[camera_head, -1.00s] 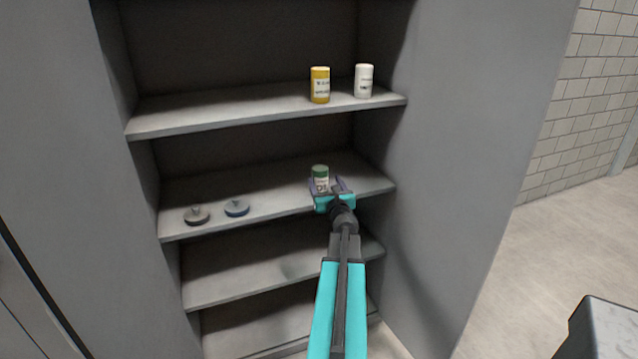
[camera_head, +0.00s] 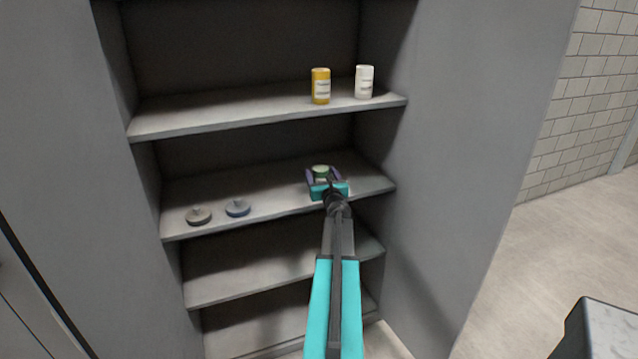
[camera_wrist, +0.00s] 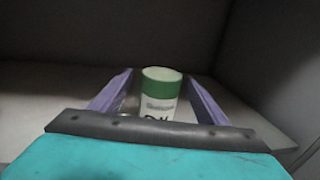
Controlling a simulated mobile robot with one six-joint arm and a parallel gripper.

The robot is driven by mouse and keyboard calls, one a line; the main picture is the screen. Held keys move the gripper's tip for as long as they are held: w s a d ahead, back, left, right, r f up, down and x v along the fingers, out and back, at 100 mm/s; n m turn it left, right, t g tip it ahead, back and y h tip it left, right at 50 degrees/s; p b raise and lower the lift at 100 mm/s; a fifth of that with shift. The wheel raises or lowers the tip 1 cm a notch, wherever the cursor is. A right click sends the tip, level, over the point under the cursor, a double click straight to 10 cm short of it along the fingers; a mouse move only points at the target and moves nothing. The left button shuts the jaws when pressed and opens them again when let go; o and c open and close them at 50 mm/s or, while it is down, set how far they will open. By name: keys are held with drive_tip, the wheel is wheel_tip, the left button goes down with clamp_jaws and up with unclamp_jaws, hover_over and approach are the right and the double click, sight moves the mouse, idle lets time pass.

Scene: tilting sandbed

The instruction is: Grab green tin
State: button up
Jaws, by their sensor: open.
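The green tin (camera_head: 321,171) stands upright on the second shelf from the top, near its right end. In the head view my gripper hides most of its lower part. In the wrist view the tin (camera_wrist: 159,92) shows a green top and a white label with dark print. My gripper (camera_head: 324,175) is open. Its two purple fingers (camera_wrist: 158,92) lie on either side of the tin, with a visible gap on the right.
A yellow tin (camera_head: 320,87) and a white tin (camera_head: 364,82) stand on the shelf above. A grey lidded disc (camera_head: 199,216) and a bluish disc (camera_head: 237,208) lie to the left on the same shelf. The cabinet's right wall (camera_head: 440,150) is close by.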

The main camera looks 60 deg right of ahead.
drive_tip(key=shift+d, duration=0.1)
idle(0.3)
drive_tip(key=shift+p+x, duration=1.1)
drive_tip(key=shift+x, duration=1.4)
drive_tip(key=c, duration=1.4)
